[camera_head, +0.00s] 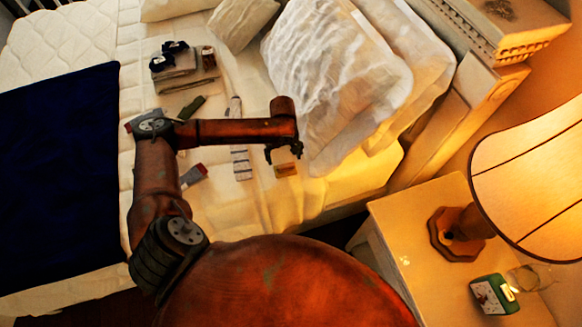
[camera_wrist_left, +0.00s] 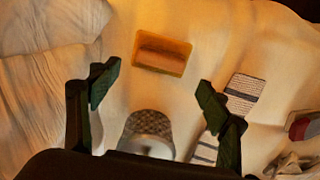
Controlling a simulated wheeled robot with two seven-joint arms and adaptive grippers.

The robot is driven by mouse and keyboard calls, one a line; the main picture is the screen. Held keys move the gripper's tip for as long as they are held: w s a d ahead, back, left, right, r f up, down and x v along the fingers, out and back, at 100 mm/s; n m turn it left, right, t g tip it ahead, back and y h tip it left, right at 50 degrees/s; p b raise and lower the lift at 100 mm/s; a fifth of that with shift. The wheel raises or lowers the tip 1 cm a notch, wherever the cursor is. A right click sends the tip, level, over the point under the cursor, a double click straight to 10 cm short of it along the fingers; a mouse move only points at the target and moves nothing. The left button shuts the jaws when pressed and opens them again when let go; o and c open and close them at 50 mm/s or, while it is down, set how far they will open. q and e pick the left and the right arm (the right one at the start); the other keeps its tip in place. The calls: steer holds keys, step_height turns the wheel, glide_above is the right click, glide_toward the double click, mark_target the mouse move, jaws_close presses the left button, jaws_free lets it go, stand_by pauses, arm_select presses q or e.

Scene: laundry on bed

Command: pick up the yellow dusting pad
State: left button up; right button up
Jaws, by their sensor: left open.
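The yellow dusting pad (camera_head: 286,170) lies flat on the bed, just below my left gripper (camera_head: 284,154) in the head view. In the left wrist view the yellow pad (camera_wrist_left: 161,53) shows whole, with a darker raised strip across its middle. It lies beyond and between the two dark fingertips (camera_wrist_left: 154,88), which are spread apart with nothing between them. The gripper is apart from the pad. My right gripper is not in either view.
A striped cloth (camera_head: 241,162) lies left of the pad; it also shows in the wrist view (camera_wrist_left: 243,95). White pillows (camera_head: 335,75) lie above. A folded stack (camera_head: 185,72) sits farther left. A nightstand (camera_head: 412,235) with a lamp (camera_head: 530,180) stands at the right.

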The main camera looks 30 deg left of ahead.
mark_target(285, 166)
arm_select(q)
steer(key=shift+f, duration=0.4)
steer(key=f, duration=0.1)
steer(key=f+b, duration=0.1)
steer(key=f, duration=0.2)
steer(key=shift+s+d+f+b, duration=0.15)
steer(key=shift+s+d+b, duration=0.15)
steer(key=shift+s+d, duration=0.05)
steer(key=shift+f, duration=0.2)
steer(key=shift+r, duration=0.15)
steer(key=c, duration=1.2)
steer(key=shift+c, duration=0.2)
